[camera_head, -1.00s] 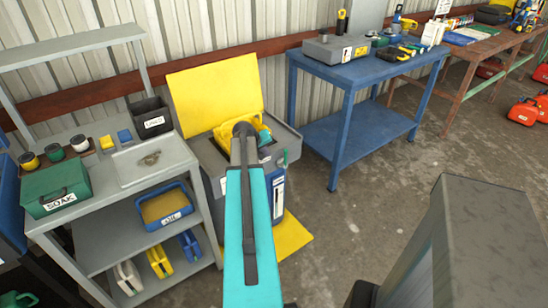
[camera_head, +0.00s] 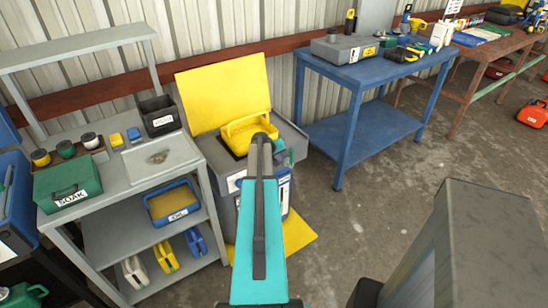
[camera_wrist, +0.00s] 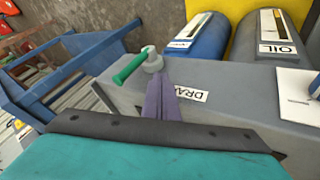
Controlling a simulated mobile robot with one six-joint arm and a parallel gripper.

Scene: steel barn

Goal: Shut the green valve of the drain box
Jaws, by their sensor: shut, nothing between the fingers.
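The drain box is a grey box (camera_wrist: 235,85) with a label starting "DRA" in the wrist view, the rest of the label hidden. Its green valve handle (camera_wrist: 130,66) sticks out to the left from a pale grey hub at the box's edge. My gripper (camera_wrist: 159,78) is shut and empty, its fingertips close by the hub; I cannot tell whether they touch it. In the head view, the box (camera_head: 285,135) stands left of the blue table, and the green valve (camera_head: 288,158) shows just right of my arm. My fingertips are hidden there by my arm.
A yellow panel (camera_head: 222,92) stands up behind the box, and a yellow tray (camera_head: 245,132) sits on it. A grey shelf unit (camera_head: 110,215) is close on the left. A blue table (camera_head: 350,75) stands at right. Open concrete floor lies in front of that table.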

